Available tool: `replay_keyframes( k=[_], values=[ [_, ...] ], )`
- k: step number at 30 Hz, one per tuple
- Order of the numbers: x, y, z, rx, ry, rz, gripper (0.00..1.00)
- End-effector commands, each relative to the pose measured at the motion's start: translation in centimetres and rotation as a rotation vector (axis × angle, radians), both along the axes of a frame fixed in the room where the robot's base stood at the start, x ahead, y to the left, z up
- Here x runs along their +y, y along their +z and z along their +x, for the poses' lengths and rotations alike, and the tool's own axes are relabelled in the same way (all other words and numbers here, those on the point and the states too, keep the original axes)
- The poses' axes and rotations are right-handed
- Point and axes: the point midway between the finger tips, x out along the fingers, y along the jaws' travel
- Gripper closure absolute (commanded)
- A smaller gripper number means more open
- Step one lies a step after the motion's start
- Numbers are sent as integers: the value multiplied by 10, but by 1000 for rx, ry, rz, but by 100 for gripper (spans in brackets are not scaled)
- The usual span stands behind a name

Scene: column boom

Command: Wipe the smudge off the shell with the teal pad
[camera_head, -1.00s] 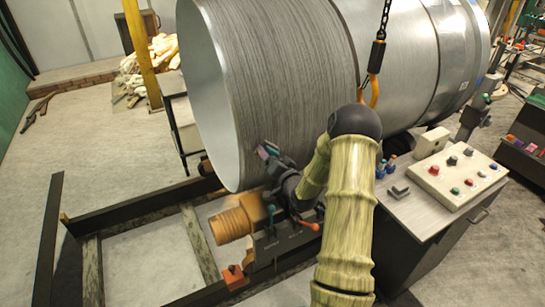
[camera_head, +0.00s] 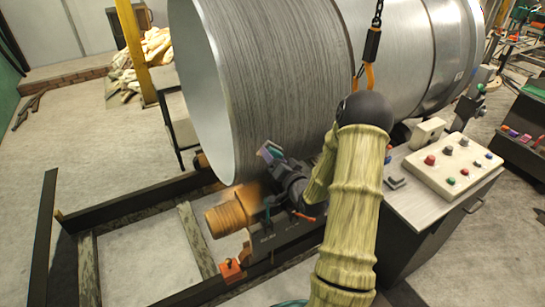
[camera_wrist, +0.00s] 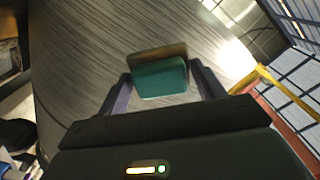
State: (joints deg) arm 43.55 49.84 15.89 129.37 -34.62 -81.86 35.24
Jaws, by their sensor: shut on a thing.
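The shell (camera_head: 275,75) is a large grey metal cylinder lying on its side, its open end facing left. It also fills much of the wrist view (camera_wrist: 80,45). My gripper (camera_head: 270,152) is at the shell's lower side, near the open end. In the wrist view my gripper (camera_wrist: 160,76) is shut on the teal pad (camera_wrist: 160,82), a block with a brownish strip along its far edge. The pad is at or close to the shell's surface; I cannot tell whether it touches. I cannot make out the smudge in either current view.
A control console (camera_head: 440,175) with coloured buttons stands right of my arm. An orange hook (camera_head: 364,77) hangs on a chain in front of the shell. Below are an orange motor-like part (camera_head: 232,210) and a dark floor frame (camera_head: 130,200). The floor at left is mostly clear.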

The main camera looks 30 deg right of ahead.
Motion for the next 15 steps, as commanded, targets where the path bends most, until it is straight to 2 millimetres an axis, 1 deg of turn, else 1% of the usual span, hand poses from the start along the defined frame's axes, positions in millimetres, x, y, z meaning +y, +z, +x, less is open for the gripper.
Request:
replay_keyframes(
  k=[8, 15],
  values=[
    [0, 0, -3, 0, 0, 0, 51],
    [-1, -2, -21, 1, -1, 1, 51]
  ],
)
